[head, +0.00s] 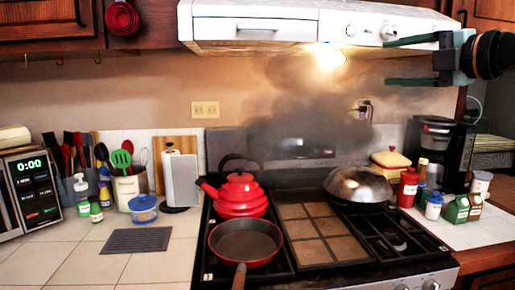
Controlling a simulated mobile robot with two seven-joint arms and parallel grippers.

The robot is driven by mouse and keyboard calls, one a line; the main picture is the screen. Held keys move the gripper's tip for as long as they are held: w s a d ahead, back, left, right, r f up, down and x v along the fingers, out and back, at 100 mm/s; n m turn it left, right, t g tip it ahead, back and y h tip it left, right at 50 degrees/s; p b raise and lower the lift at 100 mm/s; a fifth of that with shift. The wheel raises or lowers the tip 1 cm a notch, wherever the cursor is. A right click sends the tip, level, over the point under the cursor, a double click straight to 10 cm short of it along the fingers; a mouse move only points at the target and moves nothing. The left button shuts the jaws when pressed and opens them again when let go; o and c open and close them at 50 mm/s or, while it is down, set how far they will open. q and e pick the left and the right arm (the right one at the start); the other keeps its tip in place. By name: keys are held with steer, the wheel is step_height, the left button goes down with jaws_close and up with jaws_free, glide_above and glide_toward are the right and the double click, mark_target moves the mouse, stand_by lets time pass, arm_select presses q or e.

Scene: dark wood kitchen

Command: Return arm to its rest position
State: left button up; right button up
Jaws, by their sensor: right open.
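My right gripper (412,61) is at the upper right, in front of the right end of the white range hood (270,22). Its two green fingers are spread wide and point left, with nothing between them. It is well above the stove (348,264) and clear of the things on it. The wrist runs off the right edge of the picture. My left gripper is not in view.
On the stove are a red kettle (240,195), a pan (245,243) and a domed metal wok lid (358,185). Dark smoke (310,125) hangs above the back of the stove. A coffee maker (438,150) and several bottles stand at right. A microwave (33,188) is at left.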

steer(key=w+a+f+n+g+y+p, duration=0.1)
steer(key=w+a+f+n+g+y, duration=0.2)
steer(key=a+f+y, duration=0.75)
steer(key=s+a+f+m+t+h+p, duration=0.1)
steer(key=s+a+f+m, duration=0.2)
steer(key=f, duration=0.6)
steer(key=a+f+m+t+h+p, duration=0.1)
steer(key=a+f+m, duration=0.25)
steer(key=f, duration=0.55)
steer(key=s+d+f+m+t+h+p, duration=0.1)
steer(key=s+d+f+m+t+h, duration=0.1)
steer(key=f+m+h, duration=0.35)
steer(key=s+d+f+m+t+h, duration=0.25)
steer(key=f+m, duration=0.35)
steer(key=f, duration=0.5)
steer(key=s+f+m+g+h+p, duration=0.2)
steer(key=s+f+m+g+h, duration=0.4)
steer(key=s+f, duration=1.9)
steer(key=s+d+m+g, duration=0.1)
steer(key=m+g, duration=0.1)
steer(key=g, duration=0.2)
steer(key=shift+f, duration=0.3)
